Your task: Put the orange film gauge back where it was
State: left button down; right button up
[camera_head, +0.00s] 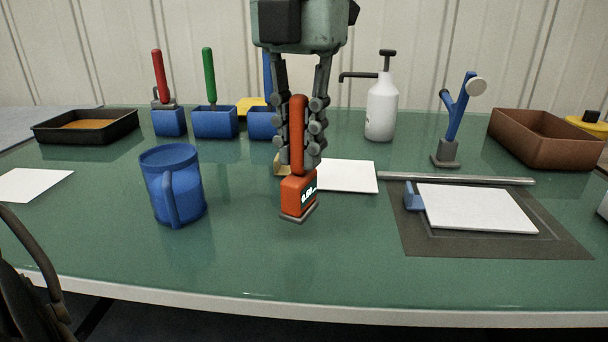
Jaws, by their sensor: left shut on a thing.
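My left gripper (301,150) comes down from the top centre, fingers pointing down. It is shut on the upright orange handle of the film gauge (298,196). The gauge is an orange block with a dark display with white digits and a grey foot. It stands upright, slightly turned. I cannot tell whether its foot touches the green table (350,270) or hangs just above it. A small tan piece (282,168) shows behind the gripper, mostly hidden. My right gripper is not in view.
A blue mug (174,185) stands left of the gauge. White sheets lie behind it (347,175) and on a dark mat (475,208) at right. Blue holders (214,123), a white pump bottle (381,108), a blue stand (455,125) and a brown tray (540,140) stand farther back. The front middle is clear.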

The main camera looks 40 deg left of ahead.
aim_at(304, 174)
pick_arm(q)
jog(key=shift+d+f, duration=0.2)
jog(key=shift+d, duration=0.05)
jog(key=shift+f, duration=2)
jog(key=shift+f, duration=0.1)
jog(key=c, duration=1.5)
grip_release()
jog(key=shift+o, duration=0.2)
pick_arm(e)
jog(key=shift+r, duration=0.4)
